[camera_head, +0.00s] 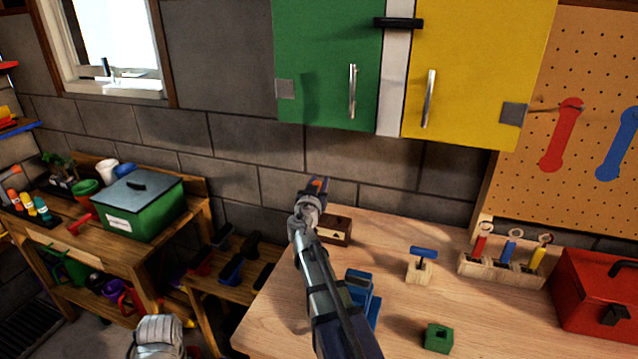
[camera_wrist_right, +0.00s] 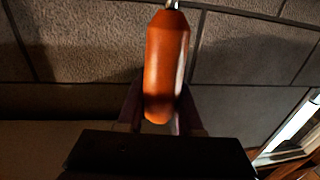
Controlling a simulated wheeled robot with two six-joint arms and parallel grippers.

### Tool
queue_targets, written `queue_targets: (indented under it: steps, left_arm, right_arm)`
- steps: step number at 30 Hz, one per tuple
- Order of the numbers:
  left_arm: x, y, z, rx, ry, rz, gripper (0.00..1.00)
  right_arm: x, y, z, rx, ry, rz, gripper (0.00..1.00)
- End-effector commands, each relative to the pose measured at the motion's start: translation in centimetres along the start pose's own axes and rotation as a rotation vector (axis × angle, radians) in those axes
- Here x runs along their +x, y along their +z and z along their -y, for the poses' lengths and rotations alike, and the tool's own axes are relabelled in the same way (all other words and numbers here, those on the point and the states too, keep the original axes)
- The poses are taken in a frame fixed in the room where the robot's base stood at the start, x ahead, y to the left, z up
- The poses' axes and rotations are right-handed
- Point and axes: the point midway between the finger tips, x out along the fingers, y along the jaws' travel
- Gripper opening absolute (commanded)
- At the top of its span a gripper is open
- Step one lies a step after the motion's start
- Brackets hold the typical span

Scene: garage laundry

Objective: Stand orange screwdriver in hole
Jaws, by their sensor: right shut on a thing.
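My right gripper (camera_head: 317,186) is shut on the orange screwdriver, above the back left part of the workbench (camera_head: 385,240). Only a small patch of orange (camera_head: 318,183) shows between its fingers in the head view. In the right wrist view the orange handle (camera_wrist_right: 165,65) stands nearly upright between the dark fingers, with a bit of metal shaft at the top edge. A small dark wooden block (camera_head: 337,231) sits on the bench just below and right of the gripper. My arm partly covers it, and I cannot tell whether it has a hole. My left gripper's fingers do not show.
A wooden rack (camera_head: 495,270) with red, blue and yellow tools stands at right, beside a red toolbox (camera_head: 598,290). A blue-handled tool (camera_head: 423,252) stands in a small block. A green block (camera_head: 438,338) and a blue object (camera_head: 360,283) are nearer. Cabinets (camera_head: 330,60) hang above.

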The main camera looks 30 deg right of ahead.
Motion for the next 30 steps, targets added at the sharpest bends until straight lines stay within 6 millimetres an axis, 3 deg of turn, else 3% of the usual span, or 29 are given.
queue_targets:
  steps: [30]
  left_arm:
    - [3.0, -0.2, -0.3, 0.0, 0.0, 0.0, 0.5]
  right_arm:
    - [0.0, 3.0, 0.0, 0.0, 0.0, 0.0, 0.0]
